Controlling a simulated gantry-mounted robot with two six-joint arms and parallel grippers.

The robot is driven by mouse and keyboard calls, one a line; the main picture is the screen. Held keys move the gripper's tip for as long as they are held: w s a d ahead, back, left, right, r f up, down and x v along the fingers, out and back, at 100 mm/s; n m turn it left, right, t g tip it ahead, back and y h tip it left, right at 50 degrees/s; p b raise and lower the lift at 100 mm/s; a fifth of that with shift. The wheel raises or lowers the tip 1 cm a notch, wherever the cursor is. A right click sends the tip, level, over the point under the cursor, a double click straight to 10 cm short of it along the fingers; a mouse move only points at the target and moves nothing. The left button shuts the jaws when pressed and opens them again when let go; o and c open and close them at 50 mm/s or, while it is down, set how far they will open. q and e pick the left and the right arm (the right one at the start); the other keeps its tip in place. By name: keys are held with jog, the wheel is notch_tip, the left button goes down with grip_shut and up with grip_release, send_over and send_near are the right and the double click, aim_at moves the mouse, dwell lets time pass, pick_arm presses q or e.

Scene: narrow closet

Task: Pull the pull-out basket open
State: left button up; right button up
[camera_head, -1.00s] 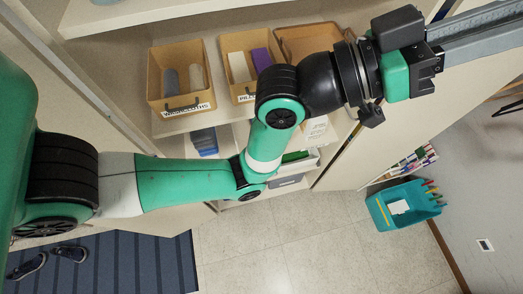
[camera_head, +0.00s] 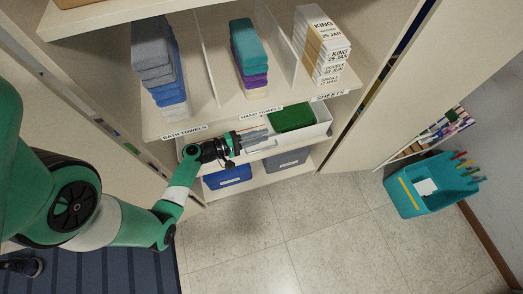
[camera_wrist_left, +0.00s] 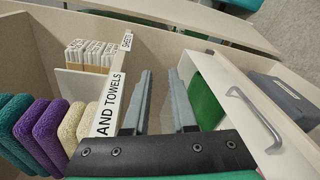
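The white pull-out basket (camera_head: 318,133) sits under the shelf labelled HAND TOWELS, with a green item (camera_head: 293,117) inside. In the left wrist view, the basket's white front (camera_wrist_left: 225,92) carries a grey bar handle (camera_wrist_left: 254,118). My left gripper (camera_head: 266,138) is over the basket's front side, left of the green item. In the wrist view its two fingers (camera_wrist_left: 160,96) are spread with nothing between them. They lie between the shelf edge and the basket front, with the handle to their right. Contact cannot be told. My right gripper is not in view.
The shelf above holds towel stacks (camera_head: 248,55) and boxed sheets (camera_head: 322,45). A blue bin (camera_head: 228,177) and a grey bin (camera_head: 287,160) stand below. An open door (camera_head: 425,80) is at right. A teal caddy (camera_head: 425,190) is beyond it. The floor in front is clear.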

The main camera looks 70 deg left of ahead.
aim_at(262, 150)
pick_arm(q)
jog(key=s+f+n+g+y+b, duration=0.1)
jog(key=s+f+n+y+b, duration=0.2)
jog(key=f, duration=0.6)
jog(key=s+f+n+b, duration=0.35)
jog(key=s+f, duration=0.25)
jog(key=f, duration=0.2)
jog(key=shift+m, duration=0.45)
jog(key=b+x, duration=0.1)
jog(key=x, duration=0.3)
jog(key=b+x, duration=0.1)
jog(key=x, duration=0.3)
jog(key=a+b+x, duration=0.1)
jog(key=b+x, duration=0.1)
jog(key=x, duration=0.2)
jog(key=shift+s+a+f, duration=0.1)
jog(key=shift+f, duration=0.05)
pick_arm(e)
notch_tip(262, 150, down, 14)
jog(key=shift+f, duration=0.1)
pick_arm(q)
grip_shut()
